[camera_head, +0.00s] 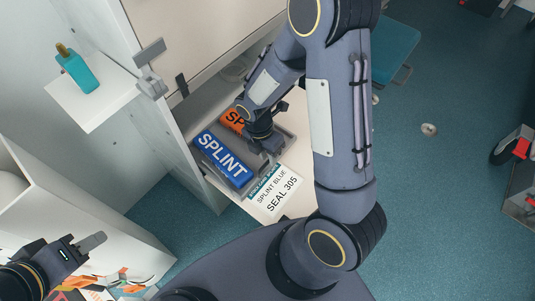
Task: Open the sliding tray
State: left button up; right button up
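A pale sliding tray (206,103) sticks out from the tall cabinet in the middle of the view. It bears a grey bin (287,136) with a blue pack marked SPLINT (222,158) and an orange pack (234,119), partly hidden by my arm. A white label reading "SPLINT BLUE SEAL 305" (274,191) is at the tray's near end. My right gripper (270,146) points down over the bin, beside the blue pack; its fingers are too small and hidden to judge. My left gripper (92,243) is at the lower left, away from the tray, and its opening is unclear.
A white shelf (85,107) with a teal bottle (78,68) is at upper left. A white open container (125,240) with colourful items stands at lower left. A teal seat (393,50) is behind my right arm. The blue floor (440,190) at right is mostly clear.

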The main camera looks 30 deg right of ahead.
grip_shut()
jog(key=shift+w+a+p, duration=0.25)
jog(key=shift+w, duration=0.25)
jog(key=shift+w+a+p, duration=0.2)
jog(key=shift+w+p, duration=0.05)
jog(key=shift+w, duration=0.35)
jog(key=shift+o, duration=1.3)
grip_release()
